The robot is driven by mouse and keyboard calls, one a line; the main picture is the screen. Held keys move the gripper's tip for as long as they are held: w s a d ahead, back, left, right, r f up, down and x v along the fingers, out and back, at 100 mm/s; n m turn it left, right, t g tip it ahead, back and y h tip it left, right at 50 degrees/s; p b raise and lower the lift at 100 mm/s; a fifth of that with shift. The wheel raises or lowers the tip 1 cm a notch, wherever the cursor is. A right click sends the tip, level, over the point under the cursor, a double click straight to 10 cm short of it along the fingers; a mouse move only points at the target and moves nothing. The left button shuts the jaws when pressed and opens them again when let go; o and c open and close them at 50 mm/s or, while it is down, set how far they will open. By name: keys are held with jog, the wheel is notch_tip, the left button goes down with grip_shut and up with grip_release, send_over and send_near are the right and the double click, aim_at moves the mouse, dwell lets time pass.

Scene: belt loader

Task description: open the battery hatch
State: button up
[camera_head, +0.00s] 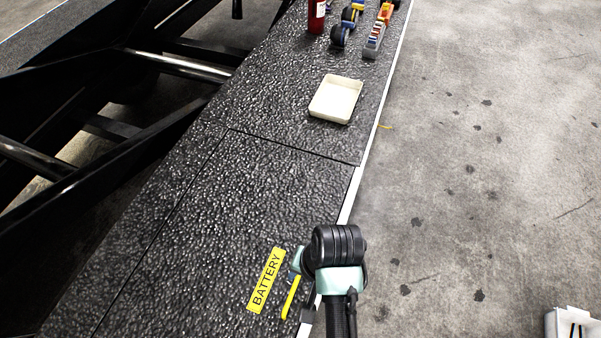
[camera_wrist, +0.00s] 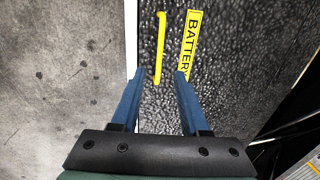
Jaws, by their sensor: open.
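The battery hatch (camera_head: 215,220) is a black textured panel, lying flat and closed in the deck, with thin seams at its edges. A yellow BATTERY label (camera_head: 265,280) is on it and also shows in the wrist view (camera_wrist: 190,40). A yellow bar handle (camera_head: 290,298) lies beside the label; in the wrist view the handle (camera_wrist: 160,48) stands upright in the picture, ahead of my gripper. In the head view my wrist hides most of the gripper near the handle.
A cream tray (camera_head: 336,99) sits on the deck beyond the hatch. A red can (camera_head: 316,16), blue-and-black items (camera_head: 345,25) and a grey holder with colored pieces (camera_head: 376,38) stand farther back. Black frame bars (camera_head: 110,150) lie left. Open concrete floor (camera_head: 470,180) is right, with a white bin (camera_head: 572,325).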

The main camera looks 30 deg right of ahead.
aim_at(294, 288)
jog(key=f, duration=0.3)
jog(key=w+f, duration=0.1)
jog(key=f, duration=0.2)
jog(key=a+f, duration=0.1)
jog(key=f, duration=0.3)
jog(key=shift+w+a, duration=0.1)
jog(key=shift+w, duration=0.15)
grip_shut()
dwell(0.9)
